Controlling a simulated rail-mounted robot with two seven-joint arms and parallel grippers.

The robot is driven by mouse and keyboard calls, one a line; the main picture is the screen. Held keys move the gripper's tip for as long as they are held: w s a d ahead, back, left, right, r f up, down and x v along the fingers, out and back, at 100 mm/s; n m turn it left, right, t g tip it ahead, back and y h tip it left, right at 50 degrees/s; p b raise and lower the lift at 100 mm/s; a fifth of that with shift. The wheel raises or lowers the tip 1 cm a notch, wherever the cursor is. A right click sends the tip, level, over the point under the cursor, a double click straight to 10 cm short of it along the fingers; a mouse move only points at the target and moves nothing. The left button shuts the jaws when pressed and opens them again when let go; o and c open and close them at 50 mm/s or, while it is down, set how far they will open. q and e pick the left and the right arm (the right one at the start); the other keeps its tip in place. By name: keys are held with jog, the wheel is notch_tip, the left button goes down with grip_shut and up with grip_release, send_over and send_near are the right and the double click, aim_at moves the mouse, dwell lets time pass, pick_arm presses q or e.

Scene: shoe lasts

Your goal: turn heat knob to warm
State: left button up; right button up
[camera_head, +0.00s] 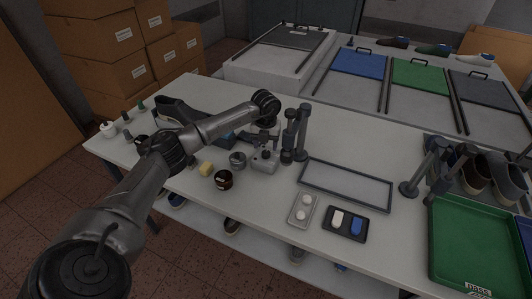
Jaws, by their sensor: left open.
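A small light-grey box (264,163) stands on the white table near the middle of the view. A small dark part sits on its top; I take the box to be the heat unit, but the knob's marks and setting are too small to read. My left gripper (263,142) points down from the dark wrist, directly above and behind this box. Its jaws are open, and I cannot tell whether the fingertips touch the knob. My right gripper is out of view.
Dark upright posts (301,135) stand close right of the box. A round metal tin (237,160), a dark jar (223,180) and a yellow block (206,168) lie left of it. A framed grey mat (346,179) and a green tray (470,240) are to the right.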

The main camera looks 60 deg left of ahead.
aim_at(266, 152)
pick_arm(q)
jog(key=shift+f, duration=2)
jog(key=c, duration=0.9)
